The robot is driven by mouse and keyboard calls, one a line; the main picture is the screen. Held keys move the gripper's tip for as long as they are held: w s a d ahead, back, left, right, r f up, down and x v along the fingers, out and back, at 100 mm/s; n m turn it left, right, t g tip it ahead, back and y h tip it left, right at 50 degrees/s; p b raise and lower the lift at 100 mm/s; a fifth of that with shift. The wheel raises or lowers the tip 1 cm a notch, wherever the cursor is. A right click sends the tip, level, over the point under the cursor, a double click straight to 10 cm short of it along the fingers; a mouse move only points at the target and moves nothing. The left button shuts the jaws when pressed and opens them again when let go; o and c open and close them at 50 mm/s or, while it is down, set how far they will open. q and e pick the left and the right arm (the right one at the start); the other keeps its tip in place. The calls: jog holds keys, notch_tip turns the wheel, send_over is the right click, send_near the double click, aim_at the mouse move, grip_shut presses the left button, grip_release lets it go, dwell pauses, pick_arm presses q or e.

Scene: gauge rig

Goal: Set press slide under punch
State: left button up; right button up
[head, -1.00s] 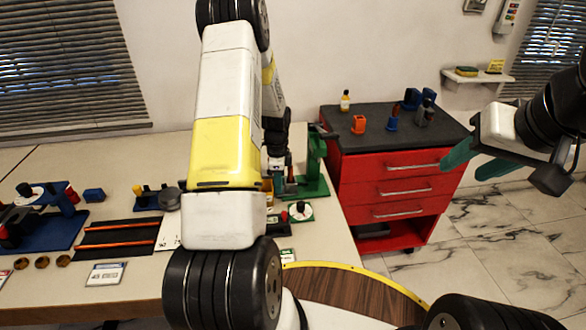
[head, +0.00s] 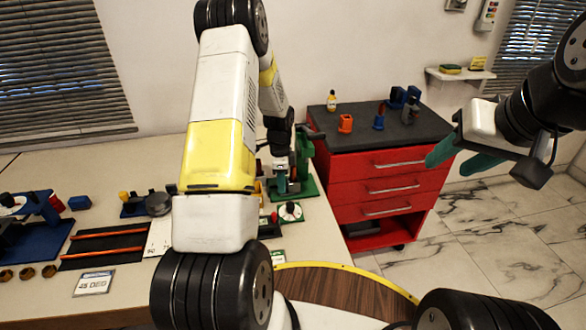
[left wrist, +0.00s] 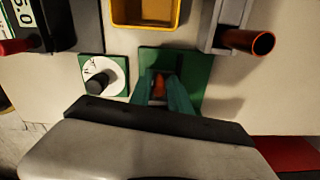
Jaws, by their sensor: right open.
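The green press (head: 302,165) stands at the right end of the table, partly hidden by my left arm. Its green base plate also shows in the left wrist view (left wrist: 203,75). My left gripper (left wrist: 161,78) points down over this plate. Its green fingers lie close together with a small red-orange piece (left wrist: 160,88) between them; I cannot tell whether they touch it. The slide and punch are not clearly distinguishable. My right gripper (head: 455,158) is open and empty, in the air in front of the red cabinet.
A dial (left wrist: 97,78) with a black knob sits beside the press plate. A yellow bin (left wrist: 145,12) and a grey bracket with a copper-coloured tube (left wrist: 248,41) are close by. The red cabinet (head: 385,180) stands to the right of the table. Floor beyond is clear.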

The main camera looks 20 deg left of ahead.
pick_arm(q)
notch_tip(320, 180, up, 8)
jog(key=shift+f, duration=0.1)
dwell(0.4)
